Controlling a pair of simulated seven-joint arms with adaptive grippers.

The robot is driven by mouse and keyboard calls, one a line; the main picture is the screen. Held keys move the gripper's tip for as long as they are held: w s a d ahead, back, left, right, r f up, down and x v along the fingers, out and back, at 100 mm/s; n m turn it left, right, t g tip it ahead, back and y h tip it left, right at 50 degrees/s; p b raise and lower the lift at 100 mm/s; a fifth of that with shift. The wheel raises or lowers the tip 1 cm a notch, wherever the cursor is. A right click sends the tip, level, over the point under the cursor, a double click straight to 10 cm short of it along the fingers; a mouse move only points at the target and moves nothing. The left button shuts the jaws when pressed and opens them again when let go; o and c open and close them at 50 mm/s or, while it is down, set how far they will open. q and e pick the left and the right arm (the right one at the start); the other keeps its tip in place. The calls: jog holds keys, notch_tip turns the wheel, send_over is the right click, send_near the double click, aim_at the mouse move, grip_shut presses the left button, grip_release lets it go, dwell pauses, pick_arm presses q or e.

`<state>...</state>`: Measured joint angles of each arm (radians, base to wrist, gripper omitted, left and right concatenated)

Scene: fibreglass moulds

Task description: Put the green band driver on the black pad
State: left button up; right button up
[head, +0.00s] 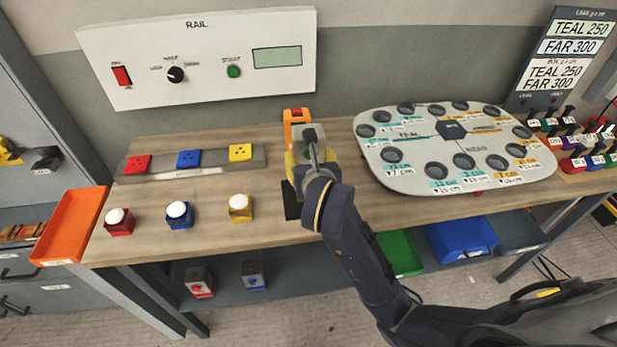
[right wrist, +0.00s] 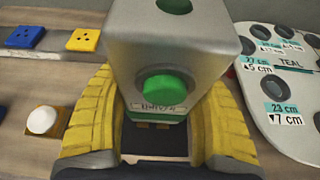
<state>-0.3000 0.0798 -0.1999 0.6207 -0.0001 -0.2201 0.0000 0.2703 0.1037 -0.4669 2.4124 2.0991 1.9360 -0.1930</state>
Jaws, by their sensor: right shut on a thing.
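The green band driver is a grey box with a green round button (right wrist: 166,92) on its face and a green spot on top; it fills the upper middle of the right wrist view. In the head view its grey top (head: 299,134) shows, partly covered by my wrist. My right gripper (head: 311,163) is shut on it, with yellow fingers on both sides. The black pad (head: 291,202) lies on the bench below and beside the gripper, mostly hidden by my arm. I cannot tell whether the driver touches the pad. My left gripper is out of view.
An orange bracket (head: 297,115) stands just behind the driver. A pale board with round holes (head: 430,177) is close on the right. On the left are a grey strip with coloured blocks (head: 215,160), white-knobbed blocks (head: 178,213) and an orange tray (head: 70,225).

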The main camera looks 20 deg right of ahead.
jog(key=shift+f, duration=3.1)
jog(key=shift+f, duration=0.15)
jog(key=o, duration=1.4)
jog(key=shift+o, duration=0.2)
